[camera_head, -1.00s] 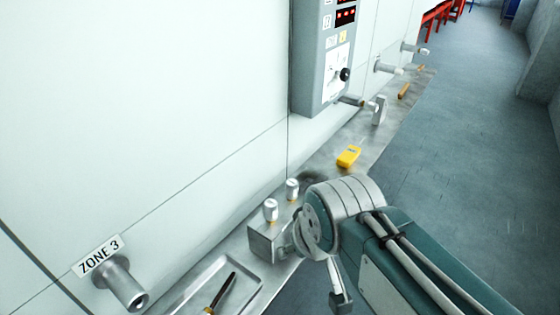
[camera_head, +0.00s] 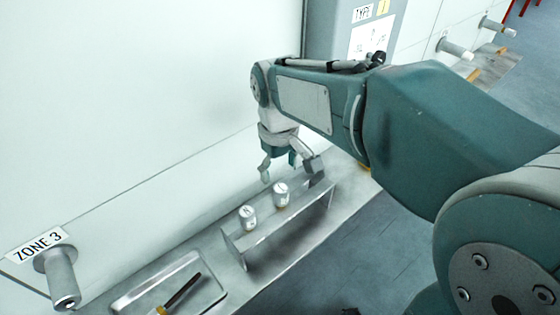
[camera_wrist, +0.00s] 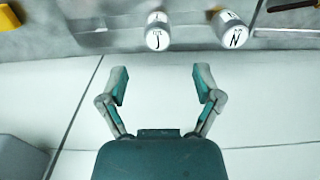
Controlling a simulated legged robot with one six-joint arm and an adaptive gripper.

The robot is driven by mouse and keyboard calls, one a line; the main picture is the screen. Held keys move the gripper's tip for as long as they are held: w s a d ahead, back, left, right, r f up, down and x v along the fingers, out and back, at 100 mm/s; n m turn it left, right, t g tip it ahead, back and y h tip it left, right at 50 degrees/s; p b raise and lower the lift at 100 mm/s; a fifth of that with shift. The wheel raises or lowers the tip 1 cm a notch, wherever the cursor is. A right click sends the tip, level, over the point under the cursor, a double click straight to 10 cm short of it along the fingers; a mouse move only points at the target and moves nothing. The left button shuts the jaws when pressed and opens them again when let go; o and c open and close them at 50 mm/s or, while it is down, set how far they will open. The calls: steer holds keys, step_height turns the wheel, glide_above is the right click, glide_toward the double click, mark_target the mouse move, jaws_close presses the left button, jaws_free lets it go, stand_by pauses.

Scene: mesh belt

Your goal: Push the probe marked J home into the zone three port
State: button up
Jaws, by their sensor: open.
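The probe marked J (camera_head: 281,194) is a white-capped cylinder standing in a metal rack (camera_head: 262,238); its J also reads clearly in the wrist view (camera_wrist: 158,32). The probe marked N (camera_head: 247,217) stands beside it, and shows to the right of J in the wrist view (camera_wrist: 230,30). The zone three port (camera_head: 62,278) is a metal tube jutting from the wall under the ZONE 3 label (camera_head: 38,245). My gripper (camera_head: 290,171) is open and empty, above the rack near J. Its spread fingers (camera_wrist: 160,78) are apart from both probes.
A shallow tray (camera_head: 205,258) with a dark, yellow-ended tool (camera_head: 182,290) lies between rack and port. The pale wall (camera_head: 150,120) borders the shelf. A grey control box (camera_head: 345,35) and more wall tubes (camera_head: 455,50) are farther right. Something yellow (camera_wrist: 8,17) lies beyond the rack.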

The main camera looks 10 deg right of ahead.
mark_target(280, 188)
steer(key=shift+f, duration=0.85)
steer(key=shift+d+f, duration=0.2)
steer(key=shift+f, duration=0.5)
steer(key=shift+d+f, duration=0.15)
steer(key=shift+f, duration=0.55)
steer(key=shift+a+f, duration=0.15)
steer(key=shift+f, duration=0.7)
steer(key=shift+a+f, duration=0.15)
steer(key=shift+f, duration=0.65)
steer(key=shift+d+f, duration=0.15)
steer(key=shift+f, duration=0.25)
steer(key=c, duration=1.1)
